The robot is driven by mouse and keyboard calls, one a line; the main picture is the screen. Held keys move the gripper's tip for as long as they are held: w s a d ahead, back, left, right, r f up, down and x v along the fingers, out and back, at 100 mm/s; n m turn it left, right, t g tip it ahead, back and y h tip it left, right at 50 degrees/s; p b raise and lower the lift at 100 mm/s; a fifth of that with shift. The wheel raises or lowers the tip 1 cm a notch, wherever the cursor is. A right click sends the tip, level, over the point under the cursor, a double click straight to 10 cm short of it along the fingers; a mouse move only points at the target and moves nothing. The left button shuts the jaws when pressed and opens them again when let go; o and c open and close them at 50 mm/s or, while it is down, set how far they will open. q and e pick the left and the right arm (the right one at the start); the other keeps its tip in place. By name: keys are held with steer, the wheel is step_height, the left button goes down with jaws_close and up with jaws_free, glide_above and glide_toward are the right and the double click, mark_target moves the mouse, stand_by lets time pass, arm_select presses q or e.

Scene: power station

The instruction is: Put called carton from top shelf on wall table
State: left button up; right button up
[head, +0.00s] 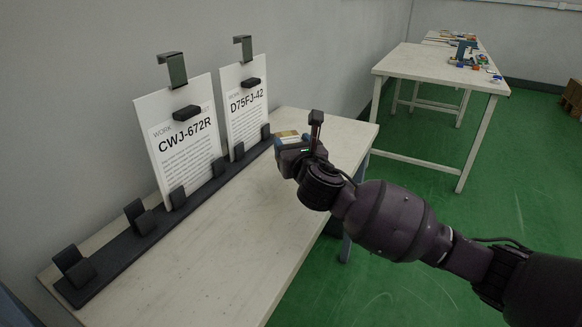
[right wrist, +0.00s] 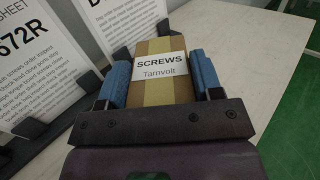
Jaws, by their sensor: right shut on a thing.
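A small brown carton (right wrist: 163,88) with a yellow stripe and a white label reading "SCREWS Tarnvolt" sits between the blue finger pads of my right gripper (right wrist: 160,84) in the right wrist view. The gripper is shut on it. In the head view my right gripper (head: 285,143) is over the far part of the wall table (head: 240,235), and only a bit of the carton (head: 288,134) shows past it. I cannot tell whether the carton touches the table top. My left gripper is out of view. No shelf is in view.
A dark rack (head: 155,232) along the wall holds two work sheets, "CWJ-672R" (head: 182,148) and "D75FJ-42" (head: 246,105). The table's front part is bare. Another white table (head: 430,68) with small coloured items stands behind, with green floor between.

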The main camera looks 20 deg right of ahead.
step_height(320, 180, down, 5)
steer(key=shift+f+b, duration=0.1)
steer(key=shift+b, duration=0.85)
steer(key=shift+f, duration=0.35)
steer(key=shift+r, duration=0.3)
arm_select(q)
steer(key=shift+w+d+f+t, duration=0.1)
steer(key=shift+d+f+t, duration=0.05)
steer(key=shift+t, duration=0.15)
arm_select(e)
steer(key=shift+f, duration=0.1)
steer(key=o, duration=1.1)
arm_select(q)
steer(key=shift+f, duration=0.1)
